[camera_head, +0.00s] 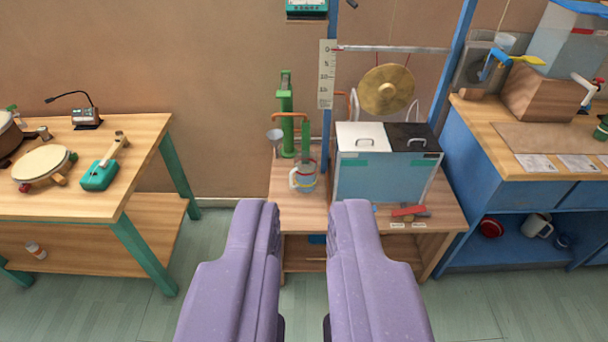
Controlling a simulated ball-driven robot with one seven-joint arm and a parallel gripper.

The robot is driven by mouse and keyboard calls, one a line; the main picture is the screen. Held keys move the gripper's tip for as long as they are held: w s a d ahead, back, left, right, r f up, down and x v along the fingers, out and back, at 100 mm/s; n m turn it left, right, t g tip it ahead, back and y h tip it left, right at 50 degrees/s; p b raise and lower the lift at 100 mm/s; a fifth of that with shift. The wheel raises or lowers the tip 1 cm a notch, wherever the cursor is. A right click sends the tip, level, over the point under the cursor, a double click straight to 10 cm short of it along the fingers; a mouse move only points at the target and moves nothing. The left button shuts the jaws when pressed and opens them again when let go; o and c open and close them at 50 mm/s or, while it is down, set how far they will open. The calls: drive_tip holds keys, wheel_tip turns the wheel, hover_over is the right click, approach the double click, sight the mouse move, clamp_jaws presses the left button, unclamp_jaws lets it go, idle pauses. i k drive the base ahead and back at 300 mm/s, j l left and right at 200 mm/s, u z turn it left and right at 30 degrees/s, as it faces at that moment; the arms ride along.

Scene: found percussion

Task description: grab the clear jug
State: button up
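The clear jug (304,177) stands upright on the low wooden table (300,212) in the middle. It has a pale handle on its left side and a reddish band near the rim. My gripper (303,208) shows in the foreground as two purple fingers. They are apart with nothing between them. The fingertips point towards the table, and the jug shows just beyond the gap between them.
A tank with white and black lids (385,180) stands right of the jug. A gong (386,90) hangs above.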

sight(305, 169)
drive_tip(key=i+u, duration=0.15)
drive_tip(key=i, duration=0.45)
drive_tip(key=i+u, duration=0.1)
drive_tip(key=i, duration=0.5)
drive_tip(key=i+l+u, duration=0.15)
drive_tip(key=i, duration=0.45)
drive_tip(key=i+l+u, duration=0.15)
drive_tip(key=i, duration=0.45)
